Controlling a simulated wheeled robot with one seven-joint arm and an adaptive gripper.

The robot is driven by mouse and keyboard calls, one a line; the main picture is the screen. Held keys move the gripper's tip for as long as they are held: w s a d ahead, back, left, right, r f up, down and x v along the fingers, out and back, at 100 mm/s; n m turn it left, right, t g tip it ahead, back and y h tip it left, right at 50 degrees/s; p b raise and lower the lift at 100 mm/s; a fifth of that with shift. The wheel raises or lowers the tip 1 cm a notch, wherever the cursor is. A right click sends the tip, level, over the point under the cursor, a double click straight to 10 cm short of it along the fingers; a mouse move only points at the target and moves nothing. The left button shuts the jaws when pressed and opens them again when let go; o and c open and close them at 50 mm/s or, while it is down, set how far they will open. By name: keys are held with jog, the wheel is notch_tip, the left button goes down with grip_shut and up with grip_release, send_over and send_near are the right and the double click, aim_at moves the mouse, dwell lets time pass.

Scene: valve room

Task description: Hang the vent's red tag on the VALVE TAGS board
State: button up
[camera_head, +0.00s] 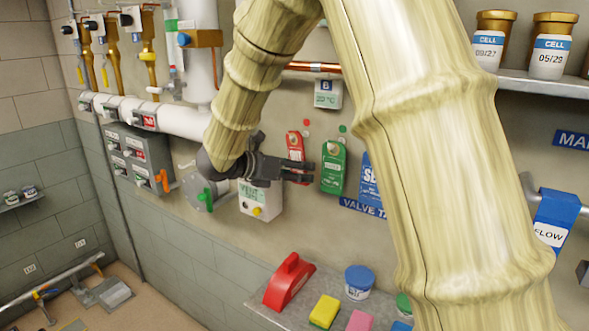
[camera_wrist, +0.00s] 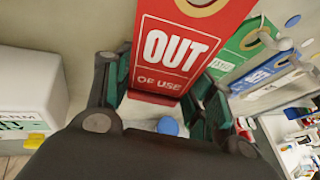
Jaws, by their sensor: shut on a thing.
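My gripper (camera_head: 303,172) is shut on the lower part of the red tag (camera_head: 295,143). In the wrist view the red tag (camera_wrist: 176,50) reads OUT OF USE and stands between my fingers (camera_wrist: 163,98). It is upright, in front of the wall just below a red dot (camera_head: 306,122). Whether its hole is on a hook cannot be told. The VALVE TAGS sign (camera_head: 362,207) is partly hidden by my arm. A green tag (camera_head: 333,168) hangs just right of the red one, and a blue tag (camera_head: 369,180) beyond it. The VENT box (camera_head: 259,201) is below left of my gripper.
A shelf (camera_head: 258,304) below holds a red scraper-like tool (camera_head: 289,282), a blue-lidded tub (camera_head: 359,282) and a yellow block (camera_head: 324,312). White pipes (camera_head: 185,121) and grey boxes (camera_head: 128,150) are on the left. A gauge box (camera_head: 328,94) hangs above the tags.

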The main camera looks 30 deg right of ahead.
jog(key=shift+w+d+r+p, duration=0.1)
jog(key=shift+w+d+p, duration=0.05)
jog(key=shift+d+p, duration=0.2)
jog(key=shift+d+f+b, duration=0.15)
jog(key=shift+f+b, duration=0.2)
jog(key=shift+w+d+f+b, duration=0.3)
jog(key=shift+d+b, duration=0.15)
jog(key=shift+b, duration=0.65)
jog(key=shift+d, duration=0.1)
jog(key=o, duration=0.9)
jog(key=v, duration=1.2)
